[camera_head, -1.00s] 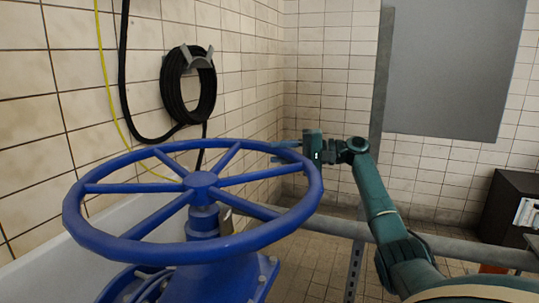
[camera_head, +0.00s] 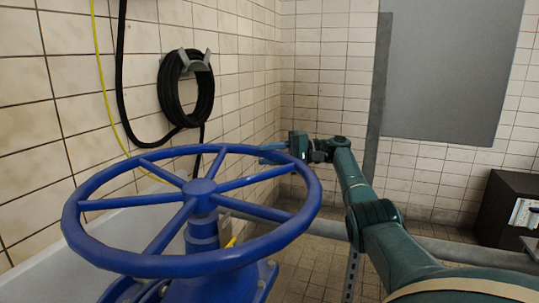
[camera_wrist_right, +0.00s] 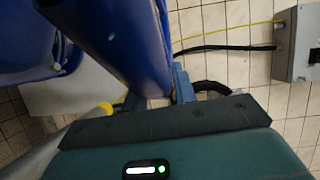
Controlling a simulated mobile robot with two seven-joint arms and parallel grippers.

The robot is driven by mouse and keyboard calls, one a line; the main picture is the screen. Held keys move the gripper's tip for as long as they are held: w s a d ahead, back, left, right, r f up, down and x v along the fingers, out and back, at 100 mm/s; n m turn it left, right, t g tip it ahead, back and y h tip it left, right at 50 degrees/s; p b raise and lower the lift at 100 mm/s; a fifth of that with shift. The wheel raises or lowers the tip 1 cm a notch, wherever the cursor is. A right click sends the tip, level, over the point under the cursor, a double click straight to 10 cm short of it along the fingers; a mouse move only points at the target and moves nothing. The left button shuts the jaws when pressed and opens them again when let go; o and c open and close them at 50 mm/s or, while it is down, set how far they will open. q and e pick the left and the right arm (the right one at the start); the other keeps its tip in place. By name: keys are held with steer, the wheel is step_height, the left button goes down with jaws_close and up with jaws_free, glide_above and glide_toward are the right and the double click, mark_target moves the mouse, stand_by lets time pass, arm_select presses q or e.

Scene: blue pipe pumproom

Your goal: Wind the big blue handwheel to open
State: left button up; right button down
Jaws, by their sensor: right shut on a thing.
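The big blue handwheel (camera_head: 190,263) lies nearly flat on its blue stem, with several spokes running from the hub to the rim. My right gripper (camera_head: 276,153) is at the far right part of the rim, its blue fingers shut on it. In the right wrist view the rim (camera_wrist_right: 120,40) runs down between the fingers of the gripper (camera_wrist_right: 154,94). The fingertips are partly hidden by the rim and the gripper body. My left gripper is not in view.
A coiled black hose (camera_head: 186,90) hangs on the tiled wall behind the wheel. A grey pipe rail (camera_head: 440,246) runs low at the right, and a dark cabinet (camera_head: 508,205) stands at the far right. A grey box (camera_wrist_right: 297,45) shows in the right wrist view.

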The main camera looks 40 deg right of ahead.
steer(key=c, duration=1.1)
jaws_free()
steer(key=shift+d, duration=0.1)
steer(key=shift+b+v, duration=1.7)
steer(key=shift+v, duration=2)
steer(key=shift+s, duration=0.1)
steer(key=shift+c, duration=0.4)
